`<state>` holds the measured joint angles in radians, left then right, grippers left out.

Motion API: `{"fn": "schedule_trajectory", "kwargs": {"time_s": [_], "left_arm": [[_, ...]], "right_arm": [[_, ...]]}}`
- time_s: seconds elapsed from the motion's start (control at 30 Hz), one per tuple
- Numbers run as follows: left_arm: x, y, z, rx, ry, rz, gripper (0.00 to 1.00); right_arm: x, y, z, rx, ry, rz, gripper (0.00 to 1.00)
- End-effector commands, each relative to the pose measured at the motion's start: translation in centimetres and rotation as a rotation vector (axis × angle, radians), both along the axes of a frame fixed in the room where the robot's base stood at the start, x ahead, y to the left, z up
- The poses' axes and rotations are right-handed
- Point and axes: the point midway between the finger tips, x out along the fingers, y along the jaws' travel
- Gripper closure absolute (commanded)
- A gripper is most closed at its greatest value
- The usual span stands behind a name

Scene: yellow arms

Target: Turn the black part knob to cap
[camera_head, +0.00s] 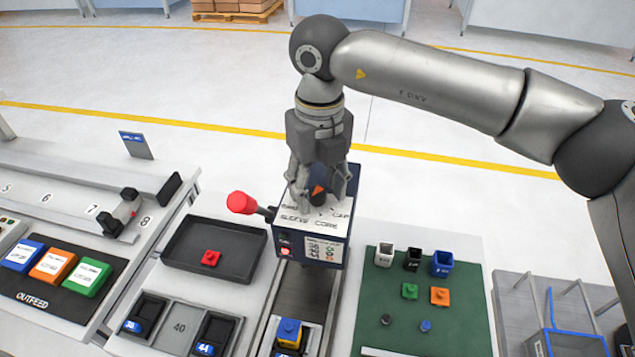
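The black part knob (318,198) sits on the white top panel of a dark blue machine box (327,248). An orange mark shows just above it. Printed words ring it; "SLEEVE", "CORE" and "CAP" are readable, with CAP to the right. Which word the knob points to cannot be told. My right gripper (318,195) points down over the panel. Its fingers are spread to both sides of the knob, with visible gaps, and it partly hides the knob and panel. My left gripper is not in view.
A red-ended lever (241,203) sticks out left of the box. A black tray (213,250) holds a red part (210,258). A green mat (422,315) at the right carries several small parts. A blue-and-yellow part (288,332) stands on the track in front.

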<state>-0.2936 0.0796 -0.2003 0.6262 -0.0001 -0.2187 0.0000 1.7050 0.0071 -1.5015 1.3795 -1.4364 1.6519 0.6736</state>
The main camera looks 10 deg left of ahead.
Motion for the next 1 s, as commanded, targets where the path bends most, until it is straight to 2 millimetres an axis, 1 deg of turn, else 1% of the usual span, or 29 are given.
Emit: {"fn": "schedule_trajectory", "kwargs": {"time_s": [0.03, 0.07, 0.33, 0.5, 0.67, 0.87, 1.0], "left_arm": [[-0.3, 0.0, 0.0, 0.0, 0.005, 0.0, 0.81], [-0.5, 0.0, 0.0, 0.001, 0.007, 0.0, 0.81], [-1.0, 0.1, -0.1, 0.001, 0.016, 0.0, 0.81], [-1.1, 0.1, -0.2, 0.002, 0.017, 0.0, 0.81], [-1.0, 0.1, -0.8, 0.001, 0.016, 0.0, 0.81], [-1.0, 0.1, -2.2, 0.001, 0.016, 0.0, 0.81], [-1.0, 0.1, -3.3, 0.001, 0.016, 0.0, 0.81]], "right_arm": [[0.0, 0.0, 0.0, 0.0, 0.0, -0.001, 0.6], [0.0, 0.0, 0.0, 0.0, 0.0, 0.0, 0.64], [0.0, 0.0, 0.0, 0.0, 0.0, 0.0, 0.99], [0.0, 0.0, 0.0, 0.0, 0.0, 0.006, 0.99], [0.0, 0.0, -0.1, 0.001, 0.0, 0.045, 0.99], [0.0, 0.0, -0.2, 0.001, -0.001, 0.16, 0.99], [0.0, 0.0, -0.3, 0.0, -0.002, 0.279, 0.99]]}}
